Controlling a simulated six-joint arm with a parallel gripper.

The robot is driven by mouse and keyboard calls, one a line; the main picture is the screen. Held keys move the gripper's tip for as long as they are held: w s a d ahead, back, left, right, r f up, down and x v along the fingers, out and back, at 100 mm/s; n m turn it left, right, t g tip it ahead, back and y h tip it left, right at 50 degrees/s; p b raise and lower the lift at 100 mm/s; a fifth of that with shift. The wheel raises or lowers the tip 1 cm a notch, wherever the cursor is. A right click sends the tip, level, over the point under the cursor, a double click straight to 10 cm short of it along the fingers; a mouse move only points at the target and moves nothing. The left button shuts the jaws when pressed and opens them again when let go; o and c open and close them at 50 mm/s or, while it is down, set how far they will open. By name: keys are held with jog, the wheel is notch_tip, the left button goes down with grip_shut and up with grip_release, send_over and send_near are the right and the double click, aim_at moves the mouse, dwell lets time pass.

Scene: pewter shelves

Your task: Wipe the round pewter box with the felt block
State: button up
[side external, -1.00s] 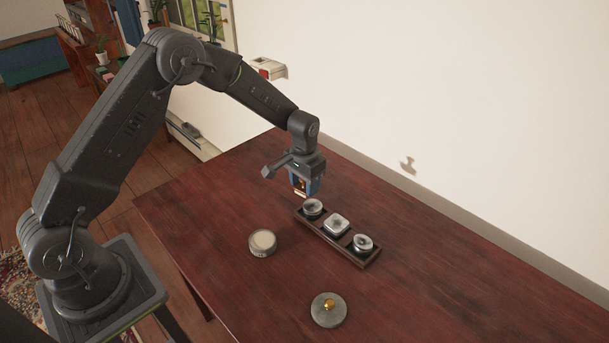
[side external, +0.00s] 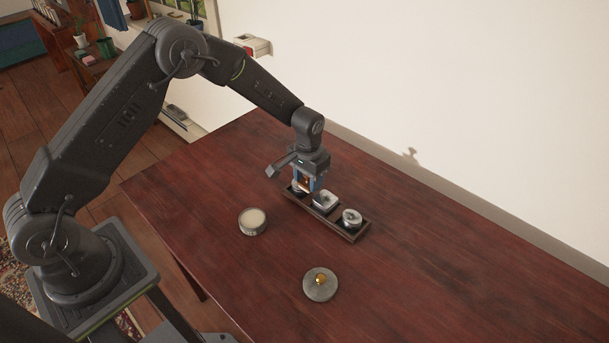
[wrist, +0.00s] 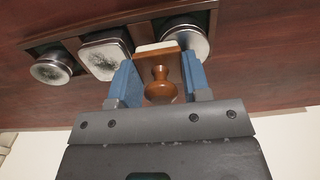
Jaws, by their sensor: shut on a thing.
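My gripper (side external: 307,182) is shut on the felt block (wrist: 158,60), with its blue fingers on either side of the wooden back and turned knob. The block's pale felt edge faces away from the wrist. The block is at the far-left round pewter box (side external: 297,190), which is mostly hidden by the gripper in the side view. In the wrist view this round box (wrist: 190,42) shows partly behind the block. I cannot tell whether felt and lid touch. A second round box (side external: 351,218) with dark smudges stands at the tray's near end.
The dark tray (side external: 345,236) also holds a smudged square box (side external: 325,201) in the middle. A round tin with a cream top (side external: 252,221) and a grey disc with a gold knob (side external: 320,286) stand on the table. The table's right side is clear.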

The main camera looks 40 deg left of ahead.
jog(key=a, duration=0.5)
jog(key=shift+a, duration=0.35)
notch_tip(320, 180, up, 8)
dwell(0.4)
